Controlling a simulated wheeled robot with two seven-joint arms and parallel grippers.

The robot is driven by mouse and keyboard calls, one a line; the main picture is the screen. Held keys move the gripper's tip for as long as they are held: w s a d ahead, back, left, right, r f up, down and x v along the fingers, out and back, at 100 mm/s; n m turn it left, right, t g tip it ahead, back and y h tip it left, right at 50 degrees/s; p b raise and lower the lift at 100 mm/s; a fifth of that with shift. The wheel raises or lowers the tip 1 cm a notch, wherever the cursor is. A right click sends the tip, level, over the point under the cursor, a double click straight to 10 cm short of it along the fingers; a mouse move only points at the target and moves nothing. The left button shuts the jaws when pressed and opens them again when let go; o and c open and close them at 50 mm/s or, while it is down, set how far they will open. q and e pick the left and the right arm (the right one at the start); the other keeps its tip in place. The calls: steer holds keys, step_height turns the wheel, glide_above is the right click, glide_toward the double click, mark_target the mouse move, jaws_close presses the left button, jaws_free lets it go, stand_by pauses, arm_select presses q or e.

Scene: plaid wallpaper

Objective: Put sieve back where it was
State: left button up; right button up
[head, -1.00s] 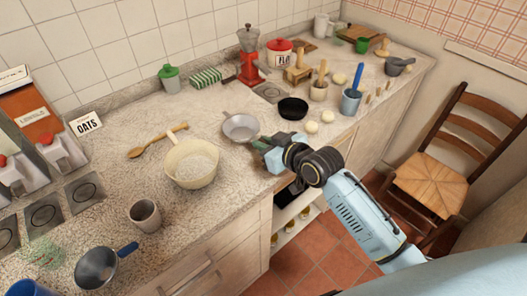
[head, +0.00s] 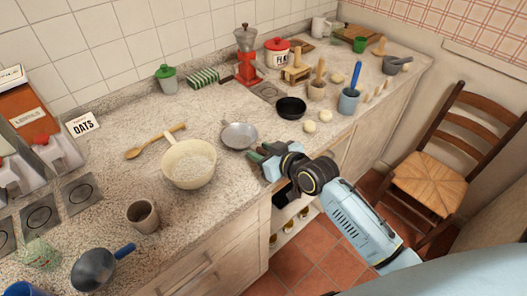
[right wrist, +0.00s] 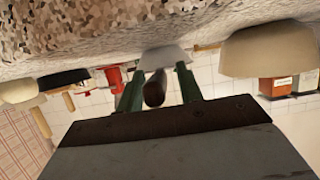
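The sieve (head: 239,136) is a small grey metal bowl shape near the counter's front edge, right of the cream bowl. A small hook shows at its far left rim. In the right wrist view, its grey bowl (right wrist: 166,58) lies ahead, with a dark brown handle end (right wrist: 155,89) between my fingers. My right gripper (head: 258,158) is just in front of the sieve. Its green fingers (right wrist: 157,88) are open around the handle, with a gap on the right side. In the head view the gripper hides the handle. My left gripper is out of view.
The cream bowl (head: 188,165) of pale contents and a wooden spoon (head: 155,142) lie to the left. A black pan (head: 291,107) and pale dough balls (head: 310,127) are to the right. Free counter lies behind the sieve. A chair (head: 440,165) stands at right.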

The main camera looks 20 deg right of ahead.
steer(key=shift+r, duration=0.2)
steer(key=p+v, duration=0.1)
steer(key=v, duration=1.1)
steer(key=s+d+f+m+g+h, duration=0.1)
steer(key=s+d+f+g, duration=0.15)
steer(key=f, duration=0.65)
steer(key=s+d+f+m+g+h, duration=0.1)
steer(key=s+f, duration=0.2)
steer(key=f, duration=0.7)
steer(key=s+d+f+g+h, duration=0.2)
steer(key=s+f, duration=0.1)
steer(key=f, duration=0.6)
steer(key=s+a+f+g, duration=0.1)
steer(key=s+f+g, duration=0.1)
steer(key=s+f, duration=0.4)
steer(key=s+a+f+g, duration=0.1)
steer(key=s+f, duration=0.5)
steer(key=s, duration=0.7)
steer(key=s+a+f+g, duration=0.1)
steer(key=s+f+g, duration=0.2)
steer(key=s+f, duration=0.4)
steer(key=s, duration=0.2)
steer(key=shift+s+h, duration=0.3)
steer(key=shift+s, duration=0.05)
steer(key=shift+a+f, duration=0.1)
steer(key=shift+a, duration=0.05)
